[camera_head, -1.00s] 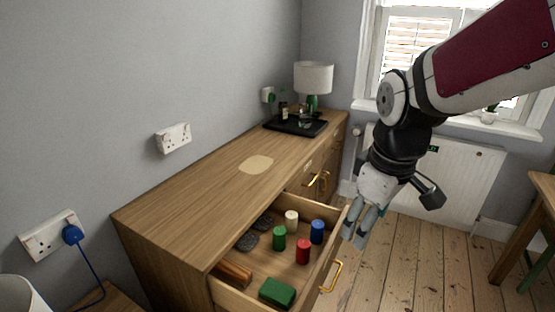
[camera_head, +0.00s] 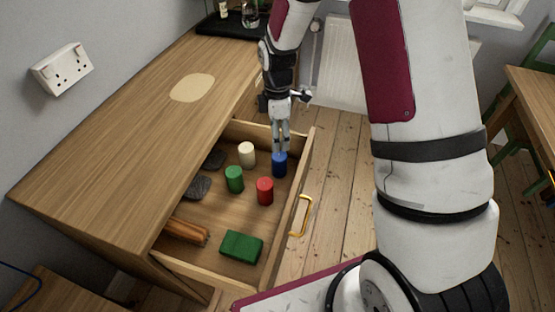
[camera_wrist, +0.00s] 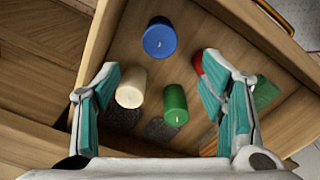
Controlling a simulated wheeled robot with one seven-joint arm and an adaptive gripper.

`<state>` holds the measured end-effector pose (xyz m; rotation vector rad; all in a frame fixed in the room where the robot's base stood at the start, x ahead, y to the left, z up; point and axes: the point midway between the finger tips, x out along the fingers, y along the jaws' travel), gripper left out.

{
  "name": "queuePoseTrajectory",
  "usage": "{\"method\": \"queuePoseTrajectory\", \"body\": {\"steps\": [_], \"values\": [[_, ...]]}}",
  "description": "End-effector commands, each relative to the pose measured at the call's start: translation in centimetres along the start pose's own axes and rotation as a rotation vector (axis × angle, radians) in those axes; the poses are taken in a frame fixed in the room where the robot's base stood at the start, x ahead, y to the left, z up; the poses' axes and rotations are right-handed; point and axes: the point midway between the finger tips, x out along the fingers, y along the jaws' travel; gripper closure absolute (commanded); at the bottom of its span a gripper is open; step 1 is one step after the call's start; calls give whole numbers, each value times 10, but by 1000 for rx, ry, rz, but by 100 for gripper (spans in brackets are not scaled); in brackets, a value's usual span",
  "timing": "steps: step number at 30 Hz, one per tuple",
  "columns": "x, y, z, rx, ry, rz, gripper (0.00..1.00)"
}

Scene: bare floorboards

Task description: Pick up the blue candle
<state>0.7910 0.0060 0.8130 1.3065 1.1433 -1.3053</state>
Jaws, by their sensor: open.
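The blue candle (camera_head: 280,165) stands upright in the open drawer (camera_head: 297,205), near its far right corner. In the wrist view the blue candle (camera_wrist: 159,38) is at the top centre, beyond the fingertips and between their lines. My gripper (camera_head: 281,145) is open and above the drawer, its fingers pointing down near the blue candle and overlapping its top in the head view. In the wrist view my gripper (camera_wrist: 160,78) has its two teal fingers wide apart, with nothing held. The cream candle (camera_wrist: 131,88) and green candle (camera_wrist: 174,104) appear nearer to the fingers.
The drawer also holds a cream candle (camera_head: 247,154), a green candle (camera_head: 234,179), a red candle (camera_head: 265,190), a green block (camera_head: 241,246), brown sticks (camera_head: 188,231) and dark flat stones (camera_head: 199,187). The drawer walls surround them. The wooden dresser top (camera_head: 130,110) lies left.

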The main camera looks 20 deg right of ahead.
Motion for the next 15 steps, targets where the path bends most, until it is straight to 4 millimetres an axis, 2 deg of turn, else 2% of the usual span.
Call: {"method": "queuePoseTrajectory", "body": {"steps": [1, 6, 9, 15], "values": [[13, -2, 0, 0, -2, -6, 36], [44, -1, 0, 2, -1, -5, 36], [56, -1, 0, 3, -1, -3, 36], [67, 0, 1, 2, -1, -2, 36]]}}
